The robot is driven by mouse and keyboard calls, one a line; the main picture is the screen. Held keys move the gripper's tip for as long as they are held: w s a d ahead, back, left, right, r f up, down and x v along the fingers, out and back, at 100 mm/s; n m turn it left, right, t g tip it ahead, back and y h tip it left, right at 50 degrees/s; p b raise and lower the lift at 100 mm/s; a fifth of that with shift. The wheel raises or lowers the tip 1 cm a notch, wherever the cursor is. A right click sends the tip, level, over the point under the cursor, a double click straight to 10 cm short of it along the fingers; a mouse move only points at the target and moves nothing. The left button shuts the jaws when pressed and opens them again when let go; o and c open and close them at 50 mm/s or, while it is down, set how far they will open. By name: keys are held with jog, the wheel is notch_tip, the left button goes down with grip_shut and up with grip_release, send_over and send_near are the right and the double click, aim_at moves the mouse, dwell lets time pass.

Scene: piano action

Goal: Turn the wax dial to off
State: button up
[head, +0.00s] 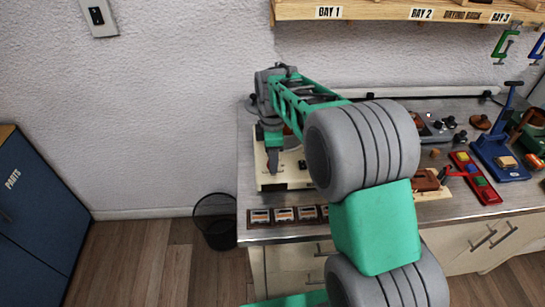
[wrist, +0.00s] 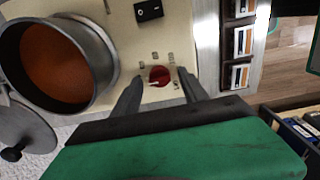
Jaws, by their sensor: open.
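The wax dial (wrist: 160,76) is a small red round knob with a pale mark, on a cream panel (wrist: 185,45) in the wrist view. Small printed marks surround it, too small to read, so I cannot tell its setting. My gripper (wrist: 160,80) is open, with one dark finger on each side of the dial; I cannot tell whether they touch it. In the head view, my gripper (head: 273,163) points down over the cream unit (head: 268,184) on the bench; the dial is not distinguishable there.
A metal pot of orange wax (wrist: 62,62) stands beside the dial, with a round lid (wrist: 22,135) nearby. A black rocker switch (wrist: 148,11) is on the panel. A row of labelled blocks (head: 286,214) lies along the bench's front edge. A wire bin (head: 216,222) stands below.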

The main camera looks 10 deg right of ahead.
notch_tip(320, 180, up, 8)
jog(key=shift+f+b, duration=0.15)
jog(key=shift+b, duration=0.35)
jog(key=shift+s, duration=0.15)
jog(key=s+d+f+m+t, duration=0.1)
jog(key=s+d+m, duration=0.1)
jog(key=s+m, duration=0.6)
jog(key=s+d+f+m+t, duration=0.1)
jog(key=s+m+t, duration=0.1)
jog(key=s+m, duration=0.6)
jog(key=s, duration=0.3)
jog(key=shift+s+d+m+t, duration=0.3)
jog(key=shift+s+d+m, duration=0.05)
jog(key=shift+m, duration=0.05)
jog(key=shift+c, duration=0.5)
